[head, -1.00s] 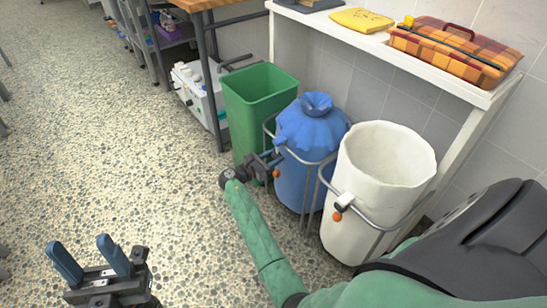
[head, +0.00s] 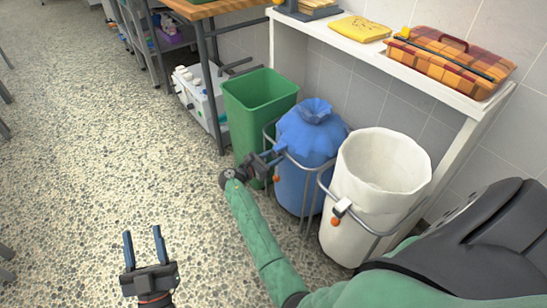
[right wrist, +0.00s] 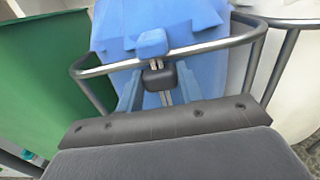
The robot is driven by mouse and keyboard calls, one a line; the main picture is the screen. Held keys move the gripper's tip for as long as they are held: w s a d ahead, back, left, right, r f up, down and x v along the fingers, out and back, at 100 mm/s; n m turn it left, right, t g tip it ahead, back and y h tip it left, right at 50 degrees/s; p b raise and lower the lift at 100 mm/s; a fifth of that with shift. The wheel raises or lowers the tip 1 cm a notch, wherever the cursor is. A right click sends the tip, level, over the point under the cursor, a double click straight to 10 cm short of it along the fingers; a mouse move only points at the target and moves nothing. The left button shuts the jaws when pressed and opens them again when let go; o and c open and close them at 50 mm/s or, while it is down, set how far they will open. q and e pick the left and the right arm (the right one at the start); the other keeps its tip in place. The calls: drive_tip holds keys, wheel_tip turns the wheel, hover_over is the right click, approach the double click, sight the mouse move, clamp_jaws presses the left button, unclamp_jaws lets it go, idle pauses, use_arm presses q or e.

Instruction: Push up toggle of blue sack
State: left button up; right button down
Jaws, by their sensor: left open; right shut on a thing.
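The blue sack (head: 309,135) stands in a wire frame, its top gathered into a bunch. It also shows in the right wrist view (right wrist: 115,25). Its dark toggle (right wrist: 160,78) sits on a pale double cord just under the frame's rail, between the blue fingers of my right gripper (right wrist: 158,92). The right gripper (head: 272,160) is shut on the toggle at the sack's front. An orange ball (head: 276,179) hangs below it. A blue tab (right wrist: 152,43) shows above the rail. My left gripper (head: 143,240) is open and empty over the floor at the lower left.
A green bin (head: 258,105) stands left of the sack and a white sack (head: 345,190) with its own toggle (head: 342,206) stands right, close by. A white shelf (head: 400,65) above holds a yellow cloth (head: 359,28) and a plaid case (head: 453,62). Floor at left is clear.

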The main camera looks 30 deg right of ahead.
use_arm(q)
drive_tip(key=shift+g+y, duration=0.3)
drive_tip(key=shift+g, duration=0.6)
drive_tip(key=f, duration=0.2)
drive_tip(key=w+f, duration=0.1)
drive_tip(key=f, duration=0.2)
drive_tip(key=shift+d+f, duration=0.1)
drive_tip(key=shift+d, duration=0.1)
use_arm(e)
drive_tip(key=shift+r, duration=0.35)
drive_tip(key=c, duration=0.9)
unclamp_jaws()
use_arm(q)
drive_tip(key=shift+a+p, duration=0.1)
drive_tip(key=shift+p, duration=0.2)
